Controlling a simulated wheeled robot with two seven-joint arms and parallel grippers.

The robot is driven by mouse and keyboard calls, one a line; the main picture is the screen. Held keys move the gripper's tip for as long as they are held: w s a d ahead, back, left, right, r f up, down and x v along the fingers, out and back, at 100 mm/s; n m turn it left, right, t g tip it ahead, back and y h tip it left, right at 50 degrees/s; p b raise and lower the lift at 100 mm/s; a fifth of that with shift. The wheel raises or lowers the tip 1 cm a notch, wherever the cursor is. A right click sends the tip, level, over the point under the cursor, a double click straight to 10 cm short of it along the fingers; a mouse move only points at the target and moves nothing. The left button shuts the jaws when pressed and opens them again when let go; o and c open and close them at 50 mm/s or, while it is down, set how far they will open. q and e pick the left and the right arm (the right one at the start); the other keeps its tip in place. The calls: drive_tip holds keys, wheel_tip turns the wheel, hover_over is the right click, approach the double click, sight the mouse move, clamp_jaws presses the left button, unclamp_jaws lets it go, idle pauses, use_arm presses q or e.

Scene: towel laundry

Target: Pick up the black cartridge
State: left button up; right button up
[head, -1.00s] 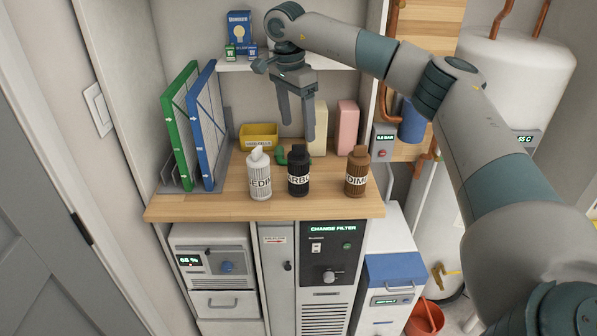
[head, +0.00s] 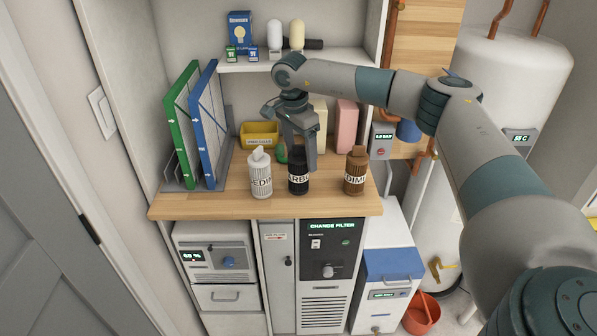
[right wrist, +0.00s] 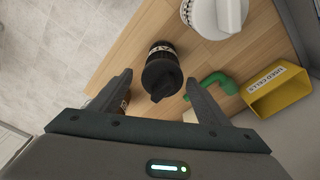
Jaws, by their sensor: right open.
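The black cartridge (head: 298,182) stands upright on the wooden counter (head: 225,200), between a white cartridge (head: 260,173) on its left and a brown cartridge (head: 356,170) on its right. My right gripper (head: 303,165) is open above the black cartridge and partly covers its top in the head view. In the right wrist view the black cartridge (right wrist: 160,70) shows from above, beyond and between the two open fingertips. I cannot tell whether the fingers touch it. My left gripper is not in view.
A yellow bin (head: 259,136) and a green bent pipe (right wrist: 213,83) are behind the cartridges. Green and blue filter panels (head: 204,120) stand at left, a pink block (head: 346,126) at back right. The shelf (head: 330,58) overhangs the back. The counter's front left is clear.

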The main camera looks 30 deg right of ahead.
sight(300, 168)
drive_tip(key=shift+a+f+p, duration=0.1)
drive_tip(key=shift+f+p, duration=0.35)
drive_tip(key=shift+p, duration=0.15)
wheel_tip(300, 168, down, 3)
drive_tip(key=shift+w+p, duration=0.1)
drive_tip(key=shift+p, duration=0.8)
drive_tip(key=shift+f, duration=0.7)
drive_tip(key=c, duration=1.2)
